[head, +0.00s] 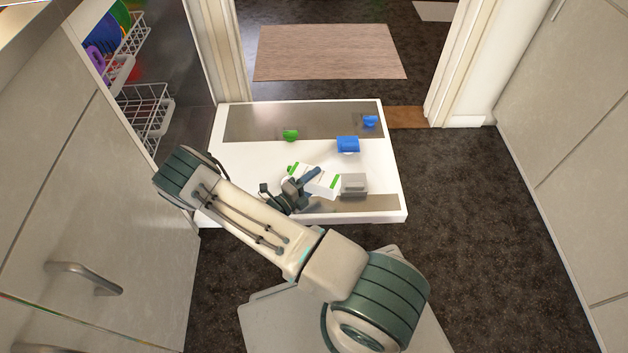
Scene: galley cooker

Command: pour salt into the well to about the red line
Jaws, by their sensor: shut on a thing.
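A white container with green bands (318,181), which looks like the salt pack, lies tilted over the open white door. My gripper (308,181) is dark and shut on this container, at its left part. A small grey box-like fitting (354,188) sits just right of the container on the door; it may be the well, but I cannot tell. The container's right end is close to or overlapping this fitting in the picture. No red line can be made out, and no salt flow is visible.
The open door (235,155) also carries a green piece (290,135), a blue box-like piece (347,145) and a small blue piece (369,121). Wire racks (145,110) are at the left. Cupboards flank both sides. Dark floor (450,200) is clear at the right.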

